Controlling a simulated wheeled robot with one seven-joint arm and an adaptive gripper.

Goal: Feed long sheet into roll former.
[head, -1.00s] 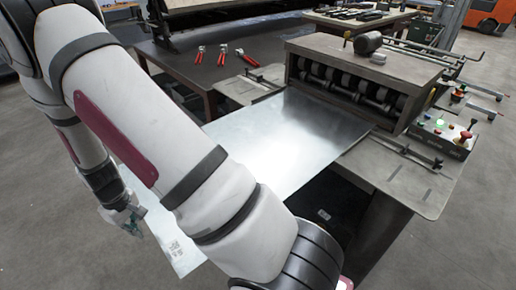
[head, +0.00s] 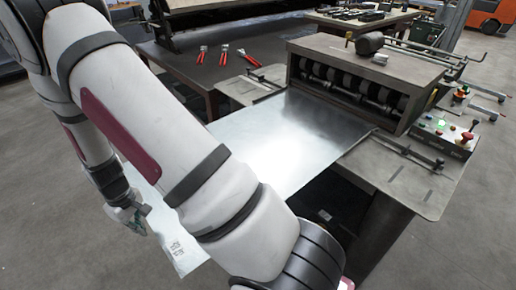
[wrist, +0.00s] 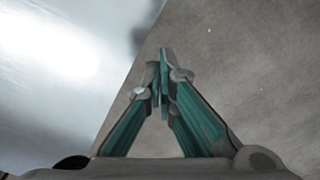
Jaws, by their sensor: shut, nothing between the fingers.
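The long sheet (head: 290,140) is bright bare metal. In the head view its far end lies at the rollers of the roll former (head: 365,75), and its near end extends past the infeed table toward the lower left, partly hidden behind my arm. My gripper (head: 139,222) is at the left of the sheet's near end. In the wrist view my gripper (wrist: 163,62) is shut and empty, its fingertips together over the floor. The sheet (wrist: 60,70) fills the left of that view, its edge running beside the fingers. I cannot tell the height gap between them.
A control box (head: 445,135) with a green light and red button sits at the right of the infeed table (head: 405,180). Red-handled tools (head: 223,55) lie on a dark bench (head: 185,62) behind. The floor at left (head: 50,215) is clear.

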